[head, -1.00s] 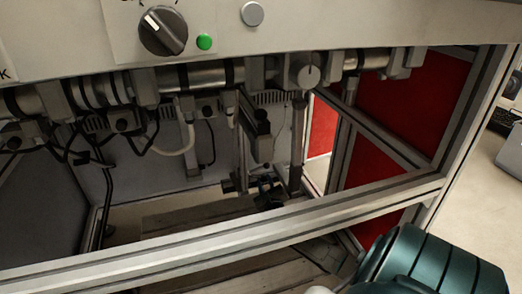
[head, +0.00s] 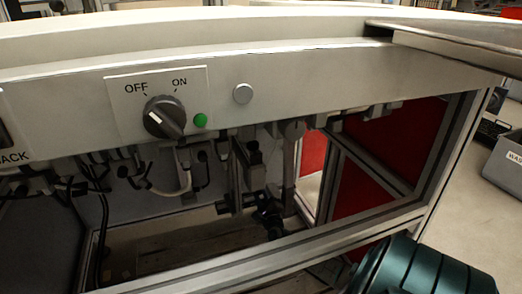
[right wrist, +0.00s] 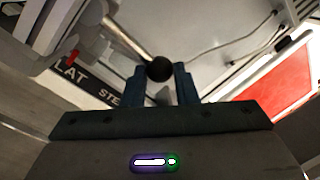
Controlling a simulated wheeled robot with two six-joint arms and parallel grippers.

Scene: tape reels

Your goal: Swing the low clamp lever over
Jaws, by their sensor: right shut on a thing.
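In the right wrist view, the black ball knob (right wrist: 159,69) of the clamp lever sits between the two blue fingers of my right gripper (right wrist: 160,82). The fingers are shut on it. The lever's pale metal rod (right wrist: 127,39) runs from the knob to the upper left. In the head view, my right gripper (head: 268,212) is a small dark blue shape low in the opening under the machine's front panel. The lever cannot be made out clearly there. My left gripper is not in view.
A metal frame bar (head: 250,257) crosses below the opening. Red panels (head: 365,187) stand at right.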

